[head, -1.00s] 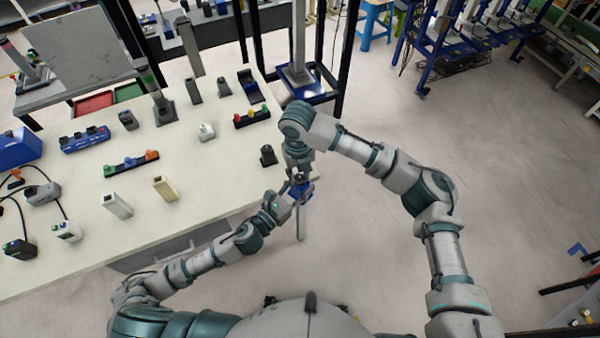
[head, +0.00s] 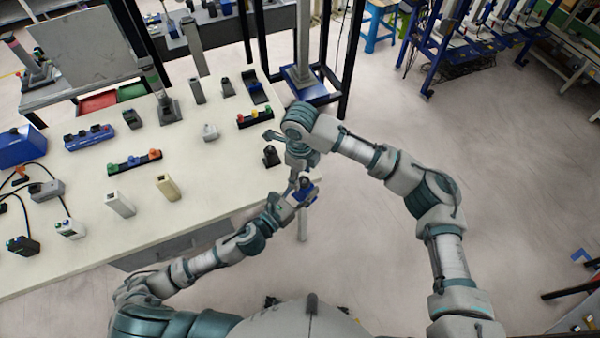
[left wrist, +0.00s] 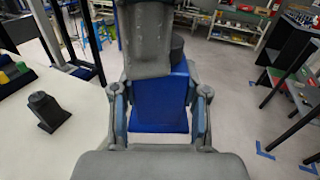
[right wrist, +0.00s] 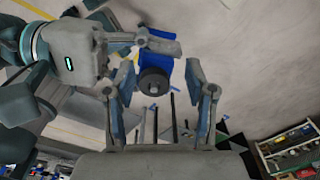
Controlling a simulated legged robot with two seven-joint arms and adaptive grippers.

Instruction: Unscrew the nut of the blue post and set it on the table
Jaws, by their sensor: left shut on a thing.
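My left gripper (left wrist: 160,125) is shut on the blue post (left wrist: 160,100) and holds it in the air off the table's right edge. The blue post also shows in the head view (head: 298,197). The dark round nut (right wrist: 154,81) sits at the post's end, facing my right wrist camera. In the left wrist view it is partly hidden behind a grey part of my right gripper. My right gripper (right wrist: 165,105) is open, its two fingers apart on either side of the nut in its own view. I cannot tell whether either finger touches the nut.
The pale table (head: 210,170) fills the left of the head view. A small black holder (head: 271,156) stands near its right edge, and a row of coloured knobs (head: 255,118) lies farther back. The table's front right area is clear. Open floor lies to the right.

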